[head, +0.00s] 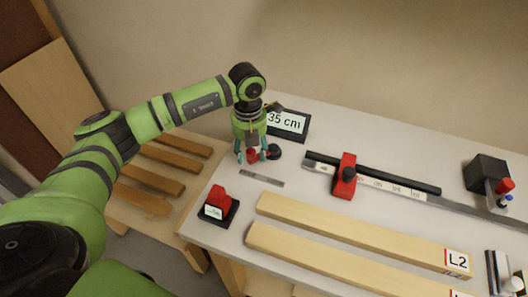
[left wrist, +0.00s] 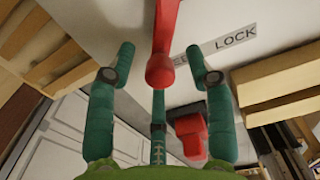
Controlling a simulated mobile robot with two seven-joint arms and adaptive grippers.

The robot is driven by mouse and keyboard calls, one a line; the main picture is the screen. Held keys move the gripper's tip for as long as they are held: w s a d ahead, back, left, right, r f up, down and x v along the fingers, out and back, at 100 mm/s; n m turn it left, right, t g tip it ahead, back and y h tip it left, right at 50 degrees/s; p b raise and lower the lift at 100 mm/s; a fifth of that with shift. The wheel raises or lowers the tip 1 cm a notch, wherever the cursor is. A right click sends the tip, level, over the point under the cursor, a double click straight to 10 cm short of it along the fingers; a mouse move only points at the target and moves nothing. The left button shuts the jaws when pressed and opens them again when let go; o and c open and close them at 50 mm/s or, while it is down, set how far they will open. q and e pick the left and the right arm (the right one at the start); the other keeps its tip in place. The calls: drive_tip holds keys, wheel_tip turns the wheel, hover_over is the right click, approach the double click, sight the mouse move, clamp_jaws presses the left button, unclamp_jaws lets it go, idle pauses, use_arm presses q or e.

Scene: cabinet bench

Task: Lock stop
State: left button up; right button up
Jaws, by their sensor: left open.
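A red lever (left wrist: 163,35) with a round knob end shows in the left wrist view, between the fingers of my left gripper (left wrist: 161,62). A label strip (left wrist: 236,37) beside it reads LOCK at its right part; the lever hides part of the other word, ending in EE. In the head view my left gripper (head: 252,157) points down over the red lever (head: 252,156), fingers open on either side and apart from it. The label strip (head: 262,179) lies just in front. A red stop (head: 345,177) sits on the ruler rail (head: 390,186) to the right.
A sign (head: 288,122) reading 35 cm stands behind the gripper. A red block on a black base (head: 218,205) stands at the bench's left edge. Two long boards (head: 360,232) lie in front, one marked L2. A black block (head: 486,172) stands at right.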

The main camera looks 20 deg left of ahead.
use_arm(q)
drive_tip(key=c, duration=0.7)
drive_tip(key=shift+d, duration=0.15)
drive_tip(key=shift+s+d, duration=0.35)
drive_tip(key=shift+d, duration=0.5)
